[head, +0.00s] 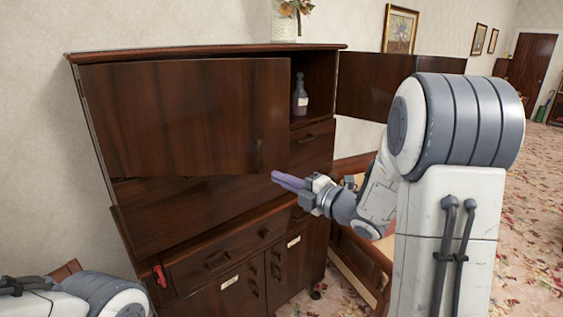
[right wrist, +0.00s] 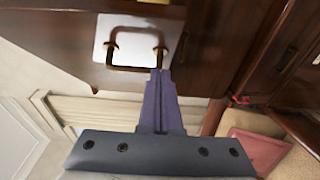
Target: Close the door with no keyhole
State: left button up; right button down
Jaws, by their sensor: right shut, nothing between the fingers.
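The dark wooden cabinet (head: 200,217) has two upper doors. The left upper door (head: 180,115) stands ajar, with a small upright handle (head: 259,153) near its right edge. The right upper door (head: 372,82) stands wide open, swung out to the right and partly behind my right arm. Keyholes are too small to make out on either. My right gripper (head: 275,180) is shut and empty in front of the cabinet, below and right of the left door's handle. In the right wrist view, its purple fingers (right wrist: 158,102) appear near a brass handle (right wrist: 137,45) on a white plate. My left gripper is not visible.
A bottle (head: 299,96) stands on the open right shelf. Drawers and labelled lower doors (head: 285,270) sit below. A red object (head: 160,276) hangs at the lower left. A wooden piece of furniture (head: 362,250) stands right of the cabinet. Flowered carpet (head: 530,220) lies open at right.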

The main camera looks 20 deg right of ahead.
aim_at(269, 166)
jog(key=w+p, duration=0.1)
jog(key=w+d, duration=0.1)
jog(key=w, duration=0.1)
jog(key=shift+r+p, duration=0.15)
jog(key=shift+p, duration=0.25)
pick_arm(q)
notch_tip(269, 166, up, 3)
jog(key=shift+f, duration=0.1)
pick_arm(e)
jog(key=shift+w+d, duration=0.1)
jog(key=shift+w, duration=0.3)
